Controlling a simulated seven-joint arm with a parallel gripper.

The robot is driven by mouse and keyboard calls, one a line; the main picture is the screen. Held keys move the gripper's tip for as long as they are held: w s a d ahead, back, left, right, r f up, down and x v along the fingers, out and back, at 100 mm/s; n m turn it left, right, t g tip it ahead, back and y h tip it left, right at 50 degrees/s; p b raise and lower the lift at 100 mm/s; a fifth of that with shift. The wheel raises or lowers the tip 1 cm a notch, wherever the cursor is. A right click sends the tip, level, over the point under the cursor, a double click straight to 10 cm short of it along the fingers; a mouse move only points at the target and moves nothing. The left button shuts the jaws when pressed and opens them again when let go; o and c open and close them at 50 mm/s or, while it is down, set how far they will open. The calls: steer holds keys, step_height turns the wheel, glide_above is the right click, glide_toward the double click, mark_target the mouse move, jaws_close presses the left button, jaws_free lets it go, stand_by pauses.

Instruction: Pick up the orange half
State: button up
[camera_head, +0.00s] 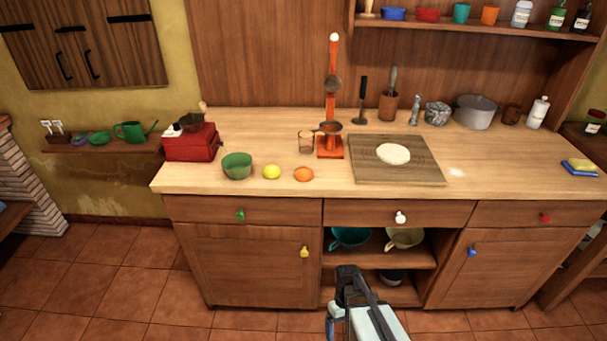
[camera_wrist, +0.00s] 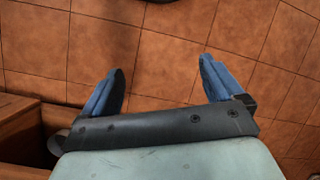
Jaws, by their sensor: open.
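The orange half (camera_head: 303,174) lies on the wooden counter near its front edge, just right of a yellow lemon (camera_head: 272,171). My gripper (camera_head: 347,270) is low in front of the counter's open shelves in the head view, well below and apart from the orange half. In the wrist view, my gripper (camera_wrist: 160,82) has its two blue fingers spread wide with nothing between them. Only tiled floor shows beyond the fingers there, and the orange half is not in that view.
On the counter (camera_head: 470,179), a green bowl (camera_head: 237,166) stands left of the lemon. A glass (camera_head: 306,143) and an orange-red press (camera_head: 331,147) stand behind the orange half. A board (camera_head: 425,175) with dough lies to its right. Open shelves (camera_head: 385,258) are below.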

steer(key=w+a+r+n+t, duration=0.15)
steer(key=w+a+r, duration=0.25)
steer(key=w+r, duration=0.4)
steer(key=w+a+r+n+t, duration=0.1)
steer(key=w+a+r+n, duration=0.2)
steer(key=w+a+r, duration=0.35)
steer(key=w+a+r+n, duration=0.2)
steer(key=w+r, duration=0.1)
steer(key=r, duration=0.5)
steer(key=w+a+r+n+t+y, duration=0.1)
steer(key=w+a+r, duration=0.1)
steer(key=r, duration=0.6)
steer(key=w+a+r+n, duration=0.2)
steer(key=w+a+r, duration=0.1)
steer(key=r, duration=0.5)
steer(key=w+d+r+n+t+h, duration=0.1)
steer(key=w+d+r+n, duration=0.25)
steer(key=w+r, duration=0.9)
glide_above(304, 169)
steer(key=f, duration=0.8)
steer(key=shift+w+a, duration=0.25)
steer(key=shift+w, duration=0.05)
steer(key=shift+s+d+f, duration=0.1)
steer(key=shift+f, duration=1.2)
steer(key=shift+s+d+f, duration=0.1)
steer(key=shift+f, duration=1.15)
steer(key=shift+c, duration=0.4)
